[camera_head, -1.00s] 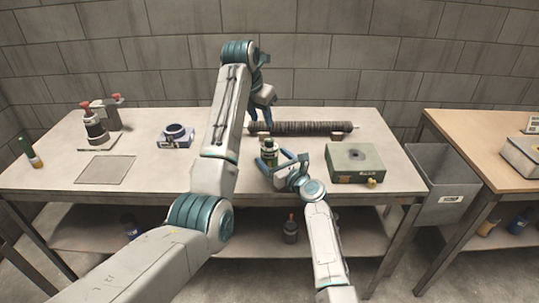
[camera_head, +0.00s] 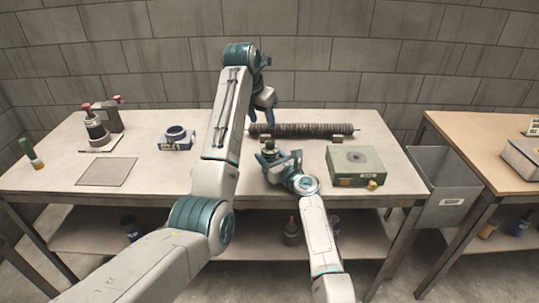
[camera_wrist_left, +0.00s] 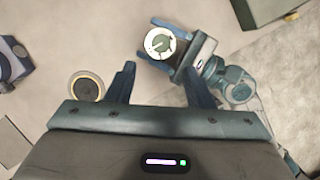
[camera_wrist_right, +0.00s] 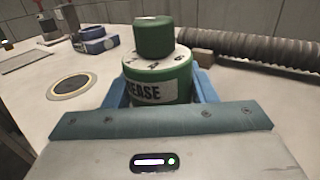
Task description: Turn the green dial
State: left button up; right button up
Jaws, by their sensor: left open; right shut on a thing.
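A green canister (camera_wrist_right: 160,88), its label partly hidden and ending in "EASE", stands upright on the workbench. On its top is a white numbered face with a green dial (camera_wrist_right: 154,36); the left wrist view shows this dial (camera_wrist_left: 160,43) from above. My right gripper (camera_head: 278,158) is shut on the canister body, one blue finger on each side. My left gripper (camera_head: 262,116) is open and empty, pointing down above the bench, behind the canister in the head view.
A ribbed dark tube (camera_head: 305,130) lies behind the canister. A green box (camera_head: 355,166) stands to the right. A flat round disc (camera_wrist_right: 72,86) lies beside the canister. A blue ring-topped block (camera_head: 176,138) and a grey mat (camera_head: 106,171) are to the left.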

aim_at(267, 144)
pick_arm(q)
jog(key=w+a+f+t+y, duration=0.25)
jog(key=w+a+t, duration=0.2)
jog(key=a, duration=0.25)
jog(key=w+a+r+m+t+y, duration=0.2)
jog(key=a+r+m+t+y, duration=0.4)
jog(key=a+t, duration=0.5)
jog(key=s+d+m+t+h, duration=0.4)
jog(key=s+d+m+h, duration=0.25)
jog(key=m+h, duration=0.75)
jog(key=s+d+f+m+g+h, duration=0.2)
jog(key=s+d+f+m+g, duration=0.15)
jog(key=f+m, duration=0.4)
jog(key=s+d+f+m+g+h, duration=0.2)
jog(key=d+f+m+g, duration=0.3)
jog(key=m, duration=0.4)
jog(key=shift+y, duration=0.25)
jog(key=x, duration=0.3)
jog(key=f+x, duration=0.1)
jog(key=x, duration=0.2)
jog(key=a+x, duration=0.1)
jog(key=x, duration=0.3)
jog(key=shift+w+d+f, duration=0.1)
jog(key=shift+w+f, duration=0.15)
jog(key=shift+w, duration=0.2)
